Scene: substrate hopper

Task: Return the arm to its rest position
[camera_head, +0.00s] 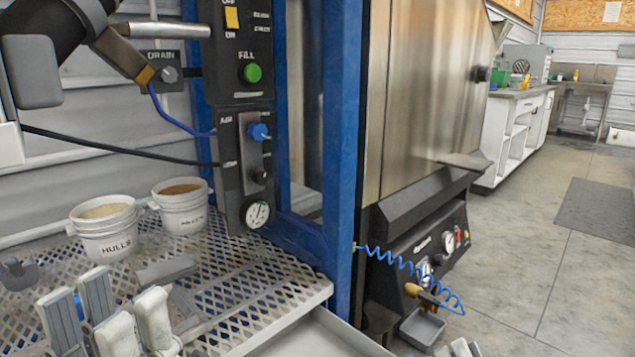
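My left gripper (107,305) is at the lower left, over the perforated metal shelf, with its grey fingers spread apart and nothing visible between them. Its arm is mostly out of the picture. My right gripper (461,348) shows only as light grey fingertips at the bottom edge, right of the blue post. The rest of it is cut off, so its opening cannot be judged.
A white HULLS bucket (108,246) and a second filled bucket (183,222) stand on the perforated shelf (255,300). A control panel (244,130), blue post (343,150) and coiled blue air hose (400,262) stand close by. Open floor (540,230) lies right.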

